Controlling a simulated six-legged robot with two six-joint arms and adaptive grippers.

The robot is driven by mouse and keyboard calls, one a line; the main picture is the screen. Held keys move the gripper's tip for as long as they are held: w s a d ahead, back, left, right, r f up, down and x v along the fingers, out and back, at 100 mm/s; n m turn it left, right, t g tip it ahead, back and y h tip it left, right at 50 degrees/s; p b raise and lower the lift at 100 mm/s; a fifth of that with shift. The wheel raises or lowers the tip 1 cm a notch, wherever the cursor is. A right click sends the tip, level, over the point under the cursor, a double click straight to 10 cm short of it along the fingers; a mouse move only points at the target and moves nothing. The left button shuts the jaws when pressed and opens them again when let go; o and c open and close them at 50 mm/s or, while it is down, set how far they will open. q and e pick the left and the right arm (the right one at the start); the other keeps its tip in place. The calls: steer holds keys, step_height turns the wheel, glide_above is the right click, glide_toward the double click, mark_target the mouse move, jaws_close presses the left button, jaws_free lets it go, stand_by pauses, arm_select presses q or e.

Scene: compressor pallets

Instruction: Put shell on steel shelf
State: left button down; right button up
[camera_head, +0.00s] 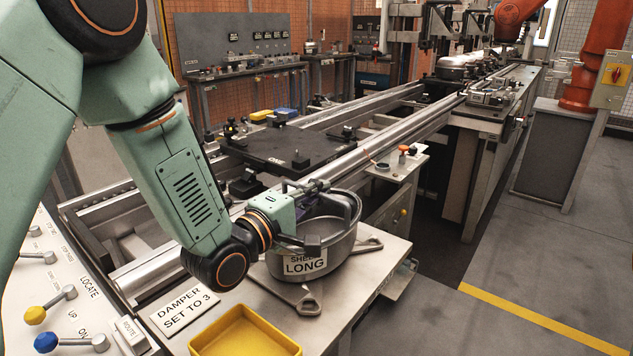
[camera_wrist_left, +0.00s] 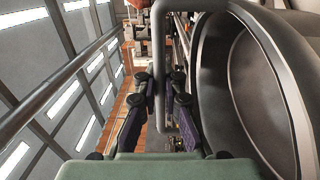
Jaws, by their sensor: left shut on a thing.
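The shell (camera_head: 322,243) is a round grey metal pot with a white label reading SHELL LONG. It appears upright over the steel bench top (camera_head: 372,278); whether it touches the top is unclear. It also shows large at the right of the left wrist view (camera_wrist_left: 262,85). My left gripper (camera_head: 318,205) is at the shell's rim, its dark fingers partly hidden. In the left wrist view its fingers (camera_wrist_left: 163,88) are closed around a grey bar-like handle (camera_wrist_left: 159,45) beside the shell. I cannot tell which surface is the steel shelf. My right gripper is not in view.
A flat metal bracket (camera_head: 308,300) lies beneath the shell. A yellow tray (camera_head: 245,335) and a sign reading DAMPER SET TO 3 (camera_head: 183,309) are in front. A lever panel (camera_head: 50,300) stands left, conveyor rails (camera_head: 395,128) run behind. The floor at right (camera_head: 510,255) is clear.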

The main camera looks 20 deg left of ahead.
arm_select(q)
steer(key=shift+s+a+r, duration=0.1)
steer(key=shift+s+r, duration=0.1)
steer(key=c, duration=1.9)
jaws_free()
steer(key=shift+w+f, duration=0.1)
steer(key=shift+f, duration=0.4)
steer(key=o, duration=0.5)
steer(key=shift+r, duration=0.15)
steer(key=shift+c, duration=0.2)
